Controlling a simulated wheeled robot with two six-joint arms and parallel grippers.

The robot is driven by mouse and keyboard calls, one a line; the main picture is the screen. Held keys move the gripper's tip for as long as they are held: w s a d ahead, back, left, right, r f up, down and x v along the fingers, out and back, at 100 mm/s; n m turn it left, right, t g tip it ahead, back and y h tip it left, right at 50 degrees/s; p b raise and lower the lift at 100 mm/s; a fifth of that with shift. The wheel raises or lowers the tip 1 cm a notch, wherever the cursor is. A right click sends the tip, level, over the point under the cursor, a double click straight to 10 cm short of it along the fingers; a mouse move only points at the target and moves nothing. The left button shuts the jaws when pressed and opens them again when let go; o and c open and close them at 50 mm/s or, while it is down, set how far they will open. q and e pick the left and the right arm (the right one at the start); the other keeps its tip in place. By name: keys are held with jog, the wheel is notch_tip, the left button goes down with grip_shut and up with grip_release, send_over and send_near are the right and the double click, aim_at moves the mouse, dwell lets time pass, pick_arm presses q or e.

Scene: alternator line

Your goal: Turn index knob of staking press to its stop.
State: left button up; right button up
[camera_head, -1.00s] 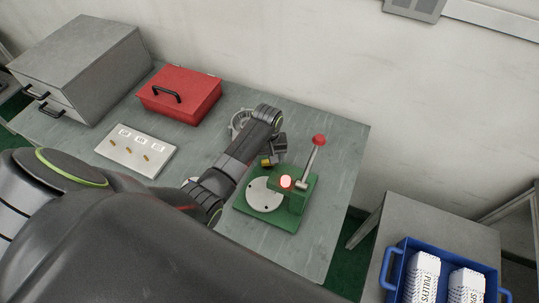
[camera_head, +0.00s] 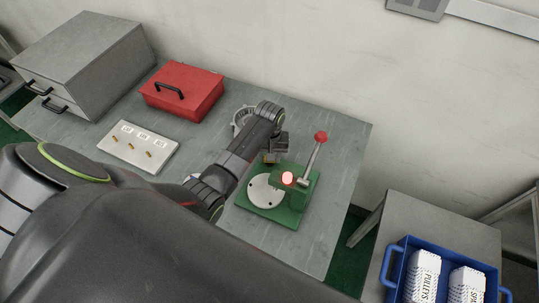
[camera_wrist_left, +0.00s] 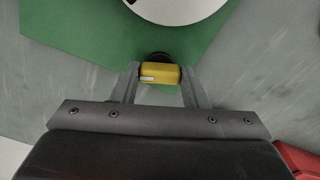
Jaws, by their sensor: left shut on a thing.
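The green staking press (camera_head: 291,214) stands on the bench, with a round pale disc (camera_head: 264,192), a red-tipped lever (camera_head: 314,152) and a glowing red lamp (camera_head: 288,178). Its index knob (camera_wrist_left: 160,73) shows in the left wrist view as a yellow grip on a round black base, beside the green plate and the pale disc (camera_wrist_left: 176,8). My left gripper (camera_wrist_left: 160,76) is shut on the yellow grip, one finger on each side. In the head view my left gripper (camera_head: 272,157) is at the press's far left corner, largely hiding the knob. My right gripper is not in view.
A red toolbox (camera_head: 190,95), a white board with small parts (camera_head: 137,147) and a grey drawer cabinet (camera_head: 85,60) stand to the left. A grey ring-shaped part (camera_head: 240,117) lies behind my left arm. A blue crate (camera_head: 397,270) with white boxes is at the lower right.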

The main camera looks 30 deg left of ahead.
pick_arm(q)
jog(key=m, duration=1.3)
jog(key=shift+w+r+m, duration=0.1)
jog(key=shift+m, duration=0.2)
jog(key=m, duration=0.4)
jog(key=shift+m, duration=2.3)
jog(key=o, duration=1)
